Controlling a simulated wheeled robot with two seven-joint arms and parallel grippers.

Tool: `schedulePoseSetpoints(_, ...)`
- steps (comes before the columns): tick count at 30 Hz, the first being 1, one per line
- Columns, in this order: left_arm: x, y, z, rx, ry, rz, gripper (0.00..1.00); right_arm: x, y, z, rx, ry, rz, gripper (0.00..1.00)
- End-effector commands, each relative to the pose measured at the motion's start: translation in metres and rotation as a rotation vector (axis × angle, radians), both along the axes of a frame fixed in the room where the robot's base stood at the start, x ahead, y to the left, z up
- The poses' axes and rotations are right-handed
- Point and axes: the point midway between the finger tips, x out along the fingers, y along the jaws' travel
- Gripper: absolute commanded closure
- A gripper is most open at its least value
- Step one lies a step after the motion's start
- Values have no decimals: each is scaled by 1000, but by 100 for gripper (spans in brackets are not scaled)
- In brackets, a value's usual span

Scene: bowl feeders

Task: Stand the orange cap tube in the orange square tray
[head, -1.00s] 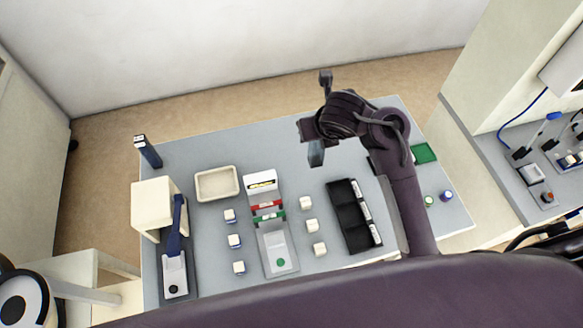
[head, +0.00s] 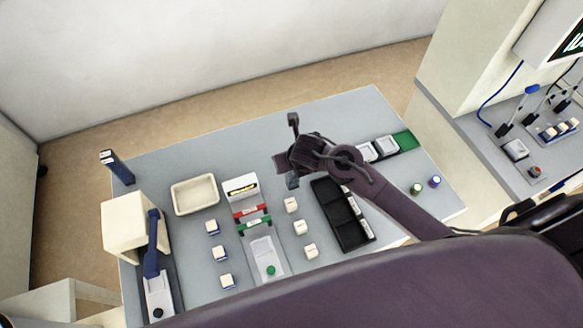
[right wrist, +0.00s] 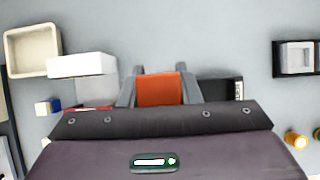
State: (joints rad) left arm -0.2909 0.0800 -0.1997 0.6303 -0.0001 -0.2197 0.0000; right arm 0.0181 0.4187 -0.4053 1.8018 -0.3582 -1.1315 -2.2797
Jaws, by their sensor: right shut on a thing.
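My right gripper (head: 293,182) hangs over the table's middle in the head view, left of the black rack. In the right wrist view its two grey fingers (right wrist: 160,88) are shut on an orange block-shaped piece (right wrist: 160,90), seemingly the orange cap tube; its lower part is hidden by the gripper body. In the head view the piece is hidden. No tray in view can be told as orange. Grey square trays (head: 386,146) stand in a row beside a green surface at the table's right rear. My left gripper is not in view.
A black rack (head: 345,217), a cream tray (head: 195,194), a feeder with red and green bars (head: 252,215), and several small white cubes (head: 300,227) occupy the table. Green-capped (head: 417,188) and blue-capped (head: 435,181) tubes stand at the right.

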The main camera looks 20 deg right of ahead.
Motion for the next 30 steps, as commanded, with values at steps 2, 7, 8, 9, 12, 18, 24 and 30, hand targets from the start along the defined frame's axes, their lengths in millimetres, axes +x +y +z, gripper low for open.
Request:
schedulePoseSetpoints(2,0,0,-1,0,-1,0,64,-1,-1,-13,-3,2,-1,100)
schedulePoseSetpoints(7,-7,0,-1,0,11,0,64,0,0,-35,0,1,-1,100)
schedulePoseSetpoints(8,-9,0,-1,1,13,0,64,0,-1,-37,-2,1,-1,100)
schedulePoseSetpoints(9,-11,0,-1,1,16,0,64,0,-1,-39,-2,1,0,100)
schedulePoseSetpoints(12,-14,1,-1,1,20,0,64,0,-1,-39,-2,-1,-1,100)
schedulePoseSetpoints(18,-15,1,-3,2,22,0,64,0,-1,-41,-2,-1,0,100)
schedulePoseSetpoints(24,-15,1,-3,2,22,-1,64,0,0,-43,-1,0,-1,55)
schedulePoseSetpoints(30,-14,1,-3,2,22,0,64,0,-1,-43,-1,0,-1,48)
